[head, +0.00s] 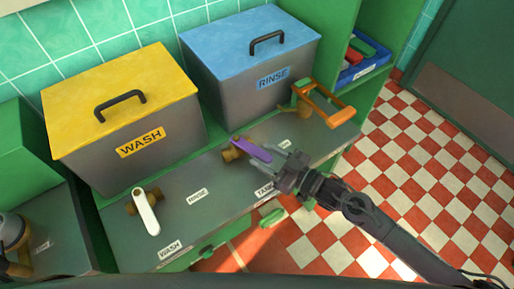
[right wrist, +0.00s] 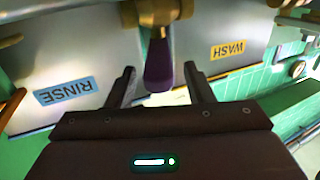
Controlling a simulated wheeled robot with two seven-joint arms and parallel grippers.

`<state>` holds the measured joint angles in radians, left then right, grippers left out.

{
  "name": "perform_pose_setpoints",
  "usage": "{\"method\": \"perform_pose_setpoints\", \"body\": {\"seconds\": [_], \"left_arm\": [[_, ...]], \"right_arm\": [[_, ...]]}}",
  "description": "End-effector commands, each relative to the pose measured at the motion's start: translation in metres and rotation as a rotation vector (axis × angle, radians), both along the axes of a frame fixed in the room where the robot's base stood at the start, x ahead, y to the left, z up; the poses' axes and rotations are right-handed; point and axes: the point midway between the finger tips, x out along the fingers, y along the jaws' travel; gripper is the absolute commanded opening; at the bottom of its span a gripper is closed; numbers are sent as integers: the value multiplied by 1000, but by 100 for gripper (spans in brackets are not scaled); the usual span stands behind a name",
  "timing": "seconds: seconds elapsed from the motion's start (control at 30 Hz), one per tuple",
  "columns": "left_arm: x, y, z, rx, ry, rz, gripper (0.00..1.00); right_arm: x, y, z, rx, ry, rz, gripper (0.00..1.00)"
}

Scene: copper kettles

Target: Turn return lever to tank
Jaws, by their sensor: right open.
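A purple lever (head: 251,150) on a brass valve sits on the grey counter in the head view, its free end pointing right toward my gripper. A plate reading TANK (head: 264,190) is below it, and a second small plate (head: 284,143) is to its right, too small to read. My right gripper (head: 283,164) is open at the lever's free end. In the right wrist view the purple lever (right wrist: 158,65) hangs between the two spread fingers, with a gap on each side. My left gripper is not in view.
A white lever (head: 147,212) stands at left between RINSE and WASH plates. An orange handle (head: 325,104) is at the counter's right end. The yellow-lidded WASH tank (head: 180,160) and blue-lidded RINSE tank (head: 220,100) stand behind. A checkered floor (head: 420,150) lies right.

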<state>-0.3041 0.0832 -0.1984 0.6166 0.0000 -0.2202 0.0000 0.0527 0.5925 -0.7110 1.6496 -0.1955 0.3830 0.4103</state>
Motion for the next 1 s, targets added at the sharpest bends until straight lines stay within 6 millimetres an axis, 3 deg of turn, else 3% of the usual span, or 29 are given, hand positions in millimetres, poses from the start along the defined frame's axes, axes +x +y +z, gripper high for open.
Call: {"method": "perform_pose_setpoints", "body": {"seconds": [0.2,0.53,0.9,1.0], "left_arm": [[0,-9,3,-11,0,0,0],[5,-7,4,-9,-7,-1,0],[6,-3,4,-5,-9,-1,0],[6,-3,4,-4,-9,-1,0]], "right_arm": [[14,21,0,-1,-1,0,47],[16,24,0,-2,0,-1,47],[16,24,0,-2,0,-1,0],[16,24,0,-2,0,-1,0]]}}
